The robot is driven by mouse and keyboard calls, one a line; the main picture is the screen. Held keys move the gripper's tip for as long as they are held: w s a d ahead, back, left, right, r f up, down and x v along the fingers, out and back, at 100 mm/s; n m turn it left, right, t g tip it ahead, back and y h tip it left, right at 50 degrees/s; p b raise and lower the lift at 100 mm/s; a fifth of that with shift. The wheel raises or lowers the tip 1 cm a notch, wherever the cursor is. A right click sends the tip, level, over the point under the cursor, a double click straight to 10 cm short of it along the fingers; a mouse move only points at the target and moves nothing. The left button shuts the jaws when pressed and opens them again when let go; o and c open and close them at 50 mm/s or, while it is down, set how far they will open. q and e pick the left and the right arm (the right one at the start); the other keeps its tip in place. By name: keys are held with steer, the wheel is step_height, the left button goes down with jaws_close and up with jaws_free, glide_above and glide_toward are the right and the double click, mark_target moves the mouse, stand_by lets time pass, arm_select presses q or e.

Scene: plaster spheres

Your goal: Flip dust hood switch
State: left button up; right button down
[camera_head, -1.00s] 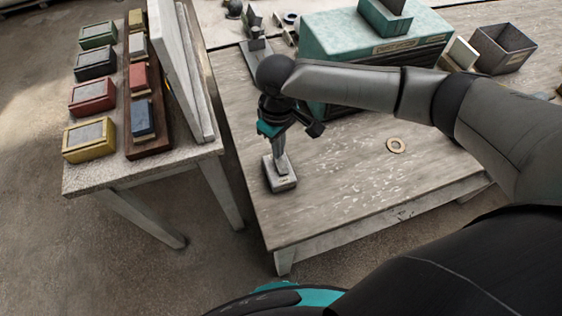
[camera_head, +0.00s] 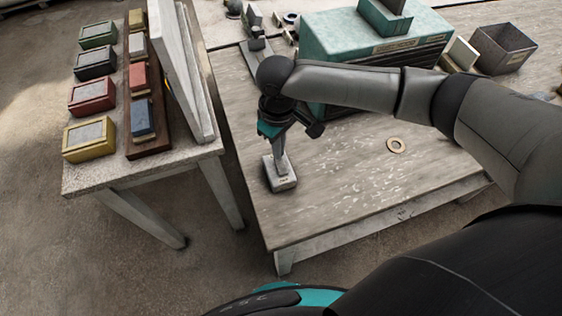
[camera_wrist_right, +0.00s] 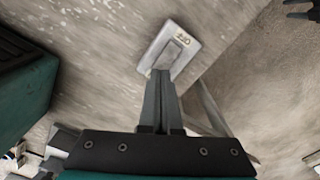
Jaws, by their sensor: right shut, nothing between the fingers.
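The dust hood switch looks to be the small grey box (camera_head: 280,174) near the front left corner of the worktable. It has a raised plate and a small label, and it also shows in the right wrist view (camera_wrist_right: 188,48). My right gripper (camera_head: 280,168) points down at it, with fingers shut and nothing between them. In the right wrist view the fingertips (camera_wrist_right: 162,74) overlap the near edge of the raised plate. I cannot tell whether they touch it. The fingers hide part of the box. My left gripper is not in view.
A side table (camera_head: 75,183) at left holds several coloured boxes and an upright pale panel (camera_head: 180,70). The table's front surface is mostly clear.

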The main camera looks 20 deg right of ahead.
steer(key=shift+f+b, duration=0.3)
steer(key=shift+f, duration=0.7)
stand_by(0.3)
step_height(320, 180, up, 7)
steer(key=p, duration=0.9)
steer(key=shift+r, duration=0.15)
steer(key=shift+s, duration=0.1)
stand_by(0.4)
